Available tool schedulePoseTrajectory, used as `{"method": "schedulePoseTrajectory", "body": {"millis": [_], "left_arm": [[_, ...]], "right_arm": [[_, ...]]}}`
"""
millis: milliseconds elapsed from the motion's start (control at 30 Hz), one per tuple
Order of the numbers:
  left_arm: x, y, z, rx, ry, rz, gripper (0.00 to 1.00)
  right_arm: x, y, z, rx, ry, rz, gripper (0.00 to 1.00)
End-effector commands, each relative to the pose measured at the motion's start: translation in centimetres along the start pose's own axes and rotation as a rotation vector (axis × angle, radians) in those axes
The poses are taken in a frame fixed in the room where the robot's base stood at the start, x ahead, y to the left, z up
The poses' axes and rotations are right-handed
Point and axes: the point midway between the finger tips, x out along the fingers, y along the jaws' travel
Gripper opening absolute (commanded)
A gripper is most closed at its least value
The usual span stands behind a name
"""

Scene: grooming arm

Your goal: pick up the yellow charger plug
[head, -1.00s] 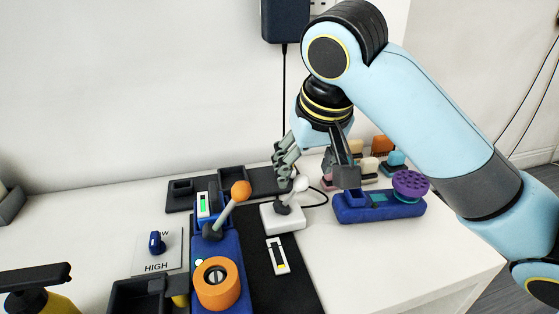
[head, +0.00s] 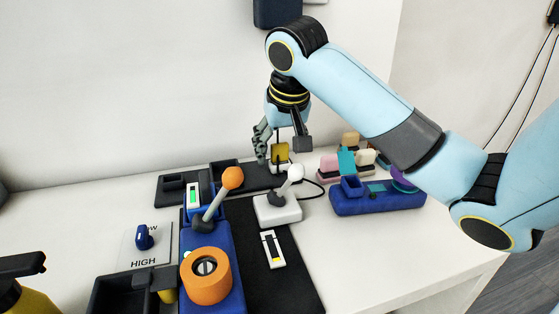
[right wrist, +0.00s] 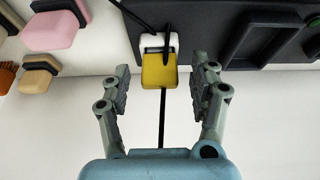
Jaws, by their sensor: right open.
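The yellow charger plug (head: 281,153) is small and blocky, at the back of the table behind the white joystick base. It also shows in the right wrist view (right wrist: 158,72), against a white piece, with a thin black cable trailing from it. My right gripper (head: 283,141) points down above it with its fingers apart. In the right wrist view my right gripper (right wrist: 162,80) has one finger on each side of the plug, with a gap on both sides. It holds nothing. My left gripper is not in view.
A white joystick box (head: 278,209) stands just in front of the plug. A dark tray (head: 172,190) lies to its left. Pink and tan brushes and a blue unit (head: 378,203) stand to the right. An orange knob (head: 206,277) sits in front. The table's right front is clear.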

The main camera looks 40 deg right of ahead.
Motion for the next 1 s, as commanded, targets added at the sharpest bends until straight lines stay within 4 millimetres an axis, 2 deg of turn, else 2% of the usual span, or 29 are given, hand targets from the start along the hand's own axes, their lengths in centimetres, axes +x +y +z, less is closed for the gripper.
{"method": "schedulePoseTrajectory", "body": {"millis": [167,200,567,833,1000], "left_arm": [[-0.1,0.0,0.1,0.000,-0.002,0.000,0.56],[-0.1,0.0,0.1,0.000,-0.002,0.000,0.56],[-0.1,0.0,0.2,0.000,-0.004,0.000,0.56],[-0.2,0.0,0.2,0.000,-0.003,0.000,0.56],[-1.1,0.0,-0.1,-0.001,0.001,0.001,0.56]], "right_arm": [[-0.1,0.0,-0.1,0.000,0.001,0.000,0.62],[-0.1,0.0,-0.1,0.000,0.001,0.000,0.59],[-0.1,0.0,0.0,0.000,0.001,0.000,0.12],[-0.1,0.0,-0.1,0.000,0.001,0.000,0.12],[-0.7,0.1,-0.6,0.000,0.002,-0.001,0.12]]}}
